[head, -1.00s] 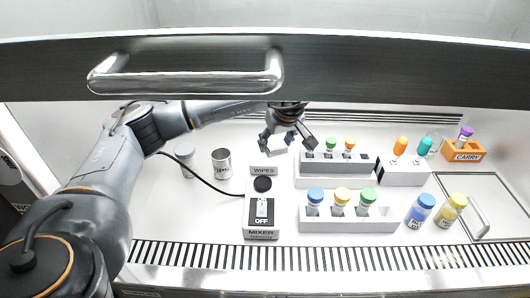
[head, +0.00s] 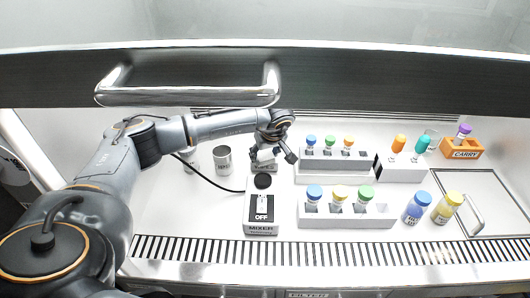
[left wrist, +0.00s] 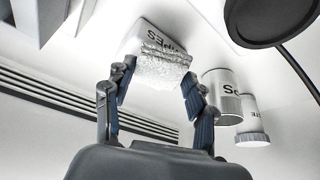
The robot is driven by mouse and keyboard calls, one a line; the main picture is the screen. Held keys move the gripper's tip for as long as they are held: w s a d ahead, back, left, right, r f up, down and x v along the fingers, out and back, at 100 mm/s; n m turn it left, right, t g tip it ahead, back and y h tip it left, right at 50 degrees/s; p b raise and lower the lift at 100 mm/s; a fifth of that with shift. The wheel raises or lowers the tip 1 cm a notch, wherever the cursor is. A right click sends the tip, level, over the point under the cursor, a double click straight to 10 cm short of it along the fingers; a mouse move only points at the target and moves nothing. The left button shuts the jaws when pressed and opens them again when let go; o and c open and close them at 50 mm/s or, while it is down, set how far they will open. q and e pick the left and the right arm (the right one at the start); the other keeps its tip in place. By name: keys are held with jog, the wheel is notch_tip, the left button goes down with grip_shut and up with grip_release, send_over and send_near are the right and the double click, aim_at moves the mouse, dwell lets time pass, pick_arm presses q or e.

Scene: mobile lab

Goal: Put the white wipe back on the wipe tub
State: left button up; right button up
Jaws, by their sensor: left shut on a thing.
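The wipe tub (head: 264,168) is a small white box behind the mixer in the head view, partly hidden by my left gripper. Its lettering shows upside down in the left wrist view (left wrist: 161,38). The white wipe (left wrist: 152,75) is a rough, folded pad between my left fingers in the left wrist view, right against the lettered tub. I cannot tell whether it rests on the tub. My left gripper (head: 273,156) is shut on the wipe, directly over the tub; its fingers show on both sides in the left wrist view (left wrist: 158,84). My right gripper is out of view.
The mixer (head: 261,208) stands just in front of the tub. A metal can (head: 222,160) stands to the left, with a cable between. Vial racks (head: 335,165) (head: 345,221) stand close on the right. The sash handle (head: 188,97) crosses above.

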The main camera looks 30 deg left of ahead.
pick_arm(q)
jog(key=shift+f, duration=0.2)
jog(key=o, duration=1.1)
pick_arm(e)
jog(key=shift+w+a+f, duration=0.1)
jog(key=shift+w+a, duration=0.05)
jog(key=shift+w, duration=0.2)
pick_arm(q)
jog(key=shift+r, duration=0.2)
jog(key=b+v, duration=0.2)
jog(key=v, duration=1)
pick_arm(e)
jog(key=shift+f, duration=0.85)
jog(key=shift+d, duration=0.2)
